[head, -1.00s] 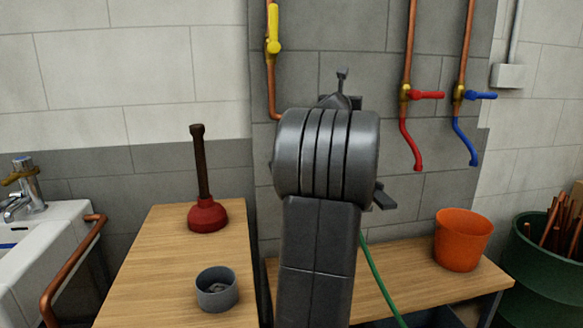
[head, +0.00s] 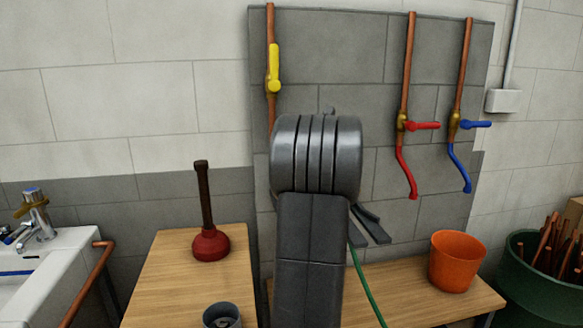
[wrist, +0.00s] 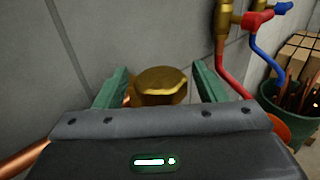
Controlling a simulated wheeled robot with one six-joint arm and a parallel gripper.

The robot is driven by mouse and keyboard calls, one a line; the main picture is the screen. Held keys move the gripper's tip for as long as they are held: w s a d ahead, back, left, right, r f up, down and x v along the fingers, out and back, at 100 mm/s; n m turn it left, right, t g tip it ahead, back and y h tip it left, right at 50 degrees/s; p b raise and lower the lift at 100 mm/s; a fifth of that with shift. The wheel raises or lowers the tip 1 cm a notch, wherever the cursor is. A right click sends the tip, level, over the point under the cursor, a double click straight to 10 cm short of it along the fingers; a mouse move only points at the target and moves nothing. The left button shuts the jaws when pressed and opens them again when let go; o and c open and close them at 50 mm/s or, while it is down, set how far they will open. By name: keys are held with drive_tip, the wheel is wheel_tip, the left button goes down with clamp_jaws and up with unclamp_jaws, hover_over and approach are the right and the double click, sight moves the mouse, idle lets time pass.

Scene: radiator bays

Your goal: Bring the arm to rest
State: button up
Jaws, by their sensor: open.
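My arm stands upright in the middle of the head view, and its thick wrist hides most of my gripper there. In the wrist view my gripper (wrist: 159,76) is open, its two green fingers apart. A brass hex fitting (wrist: 160,88) shows between the fingers in the picture, with a copper pipe (wrist: 25,152) at lower left. I cannot tell how far the fitting is from the fingers. Nothing is visibly held.
The grey wall panel carries a yellow-handled valve (head: 273,82), a red-handled valve (head: 422,125) and a blue-handled valve (head: 474,124). A plunger (head: 210,244) and grey cup (head: 221,316) stand on the left bench, an orange bucket (head: 456,262) on the right one. A sink (head: 60,262) is far left.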

drive_tip(key=shift+m+g+h+p, duration=0.45)
drive_tip(key=shift+h+p, duration=0.25)
drive_tip(key=shift+p, duration=0.4)
drive_tip(key=shift+r, duration=0.1)
